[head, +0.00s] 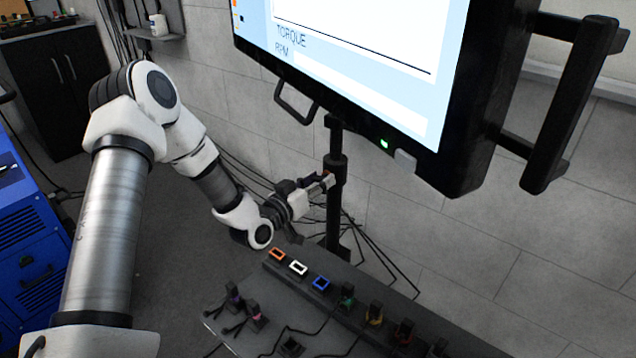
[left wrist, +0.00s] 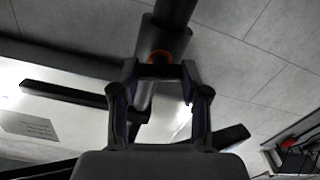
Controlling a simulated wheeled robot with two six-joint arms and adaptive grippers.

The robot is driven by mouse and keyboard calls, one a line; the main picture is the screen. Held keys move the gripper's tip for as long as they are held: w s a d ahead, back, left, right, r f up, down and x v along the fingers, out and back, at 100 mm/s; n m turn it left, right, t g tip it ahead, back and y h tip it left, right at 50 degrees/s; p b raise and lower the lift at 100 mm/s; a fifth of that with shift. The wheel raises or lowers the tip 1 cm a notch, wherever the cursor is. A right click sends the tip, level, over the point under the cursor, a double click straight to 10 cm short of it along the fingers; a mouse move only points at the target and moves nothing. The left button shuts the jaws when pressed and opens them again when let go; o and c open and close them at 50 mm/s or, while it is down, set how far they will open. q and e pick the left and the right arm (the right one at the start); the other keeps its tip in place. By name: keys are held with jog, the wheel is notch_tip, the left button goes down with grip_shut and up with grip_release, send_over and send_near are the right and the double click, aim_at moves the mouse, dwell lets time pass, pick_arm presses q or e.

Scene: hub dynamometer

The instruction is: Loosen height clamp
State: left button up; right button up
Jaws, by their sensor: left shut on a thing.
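The height clamp is a dark collar (head: 337,166) on the black upright pole under the monitor. In the left wrist view its collar (left wrist: 164,38) has an orange ring at its base, with a dark clamp handle (left wrist: 160,71) across the fingertips. My left gripper (head: 324,182) reaches the pole from the left and is shut on this handle. In the left wrist view its two fingers (left wrist: 160,88) stand on either side of the handle. The fingertips are small in the head view. My right gripper is not in view.
A large monitor (head: 360,60) with a side handle (head: 570,110) overhangs the pole. Below is a dark bench (head: 350,310) with coloured sockets and plugs. Cables trail on the floor behind the pole. A blue cabinet (head: 30,250) stands at the left.

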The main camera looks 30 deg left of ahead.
pick_arm(q)
jog(key=n+b, duration=0.4)
jog(key=n, duration=0.9)
jog(key=shift+f, duration=0.15)
dwell(0.5)
jog(key=o, duration=1.1)
jog(key=shift+o, duration=0.2)
jog(key=s, duration=0.7)
jog(key=shift+s+a, duration=0.25)
jog(key=shift+a, duration=0.05)
